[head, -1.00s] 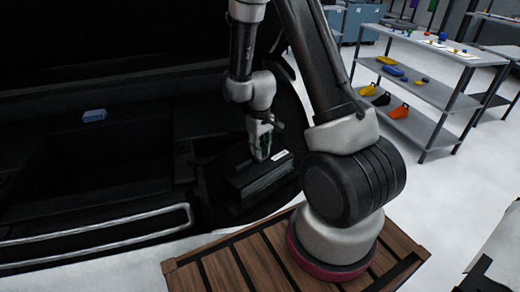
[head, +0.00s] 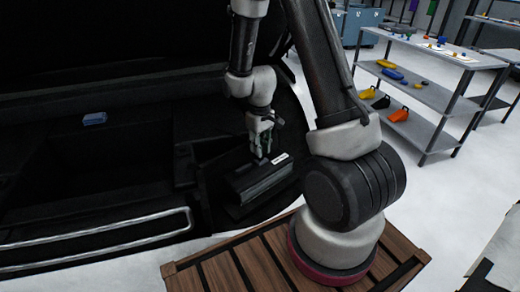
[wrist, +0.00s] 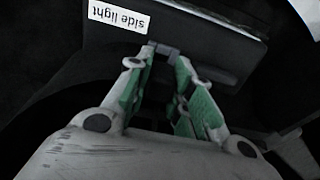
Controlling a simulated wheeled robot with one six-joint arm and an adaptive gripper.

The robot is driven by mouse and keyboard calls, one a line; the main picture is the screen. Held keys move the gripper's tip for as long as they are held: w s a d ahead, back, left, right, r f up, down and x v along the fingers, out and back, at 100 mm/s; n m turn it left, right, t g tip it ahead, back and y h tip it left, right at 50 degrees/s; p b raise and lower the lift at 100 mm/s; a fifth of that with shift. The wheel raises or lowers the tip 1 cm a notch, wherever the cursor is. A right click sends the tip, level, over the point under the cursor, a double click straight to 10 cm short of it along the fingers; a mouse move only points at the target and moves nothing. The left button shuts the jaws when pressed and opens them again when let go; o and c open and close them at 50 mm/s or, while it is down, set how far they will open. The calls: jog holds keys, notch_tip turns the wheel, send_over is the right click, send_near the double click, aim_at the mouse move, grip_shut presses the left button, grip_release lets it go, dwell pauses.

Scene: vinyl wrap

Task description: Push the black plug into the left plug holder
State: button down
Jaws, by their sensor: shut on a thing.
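My gripper (head: 262,152) hangs over a dark box-shaped unit (head: 262,184) inside the black car cavity. In the wrist view its green-padded fingers (wrist: 164,64) are shut on a small dark grey piece, the black plug (wrist: 166,50), at their tips. The plug lies against or very close to the unit's dark face; I cannot tell whether it is seated. The label also shows in the head view (head: 281,158). The plug holders cannot be made out in the dark.
A small blue block (head: 94,118) lies at the left in the cavity. A metal trim bar (head: 100,232) runs along the near edge. A grey shelf (head: 432,98) with coloured parts stands at the right, well apart.

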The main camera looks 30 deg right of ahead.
jog(key=shift+r, duration=2.7)
